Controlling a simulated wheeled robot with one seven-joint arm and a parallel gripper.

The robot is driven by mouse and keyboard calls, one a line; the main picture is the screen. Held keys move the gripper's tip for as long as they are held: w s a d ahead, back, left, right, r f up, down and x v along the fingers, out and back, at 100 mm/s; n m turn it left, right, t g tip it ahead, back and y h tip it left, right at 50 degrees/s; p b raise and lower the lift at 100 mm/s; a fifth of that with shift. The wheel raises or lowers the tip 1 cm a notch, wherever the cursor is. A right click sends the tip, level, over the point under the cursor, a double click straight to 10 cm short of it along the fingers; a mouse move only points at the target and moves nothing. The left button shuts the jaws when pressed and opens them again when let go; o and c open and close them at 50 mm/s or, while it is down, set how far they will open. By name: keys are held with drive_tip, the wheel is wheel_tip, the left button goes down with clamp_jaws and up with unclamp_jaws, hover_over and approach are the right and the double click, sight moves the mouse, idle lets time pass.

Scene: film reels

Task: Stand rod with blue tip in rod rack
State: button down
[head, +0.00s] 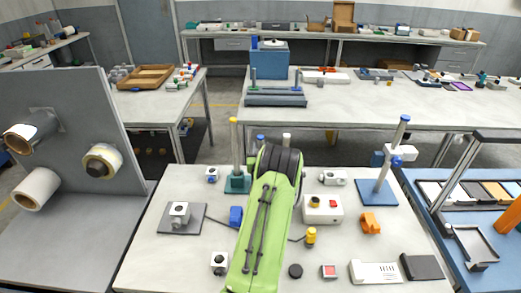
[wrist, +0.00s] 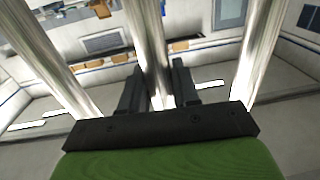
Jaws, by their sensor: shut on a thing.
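In the head view the rod with blue tip (head: 260,139) shows only its top, above my black wrist. My gripper is hidden behind my green arm there. In the wrist view my gripper (wrist: 156,77) is shut on the middle one of three shiny metal rods (wrist: 149,35), which appears to be the blue-tipped one. No tips show in that view. The teal rod rack (head: 237,184) stands on the near table, partly behind my wrist. A yellow-tipped rod (head: 236,148) stands upright in its left end. The held rod's foot is hidden, so I cannot tell whether it is seated.
A white-tipped rod (head: 286,138) stands just right of the blue tip. A blue clamp stand (head: 377,192) with a blue-topped post is farther right. A white box with buttons (head: 322,209), an orange part (head: 370,223) and small devices surround my arm.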

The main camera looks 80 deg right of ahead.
drive_tip(key=shift+r, duration=0.15)
drive_tip(key=shift+a+f+b, duration=0.1)
drive_tip(key=shift+f+b, duration=2.25)
drive_tip(key=shift+b, duration=0.25)
drive_tip(key=c, duration=0.8)
unclamp_jaws()
drive_tip(key=shift+o, duration=0.2)
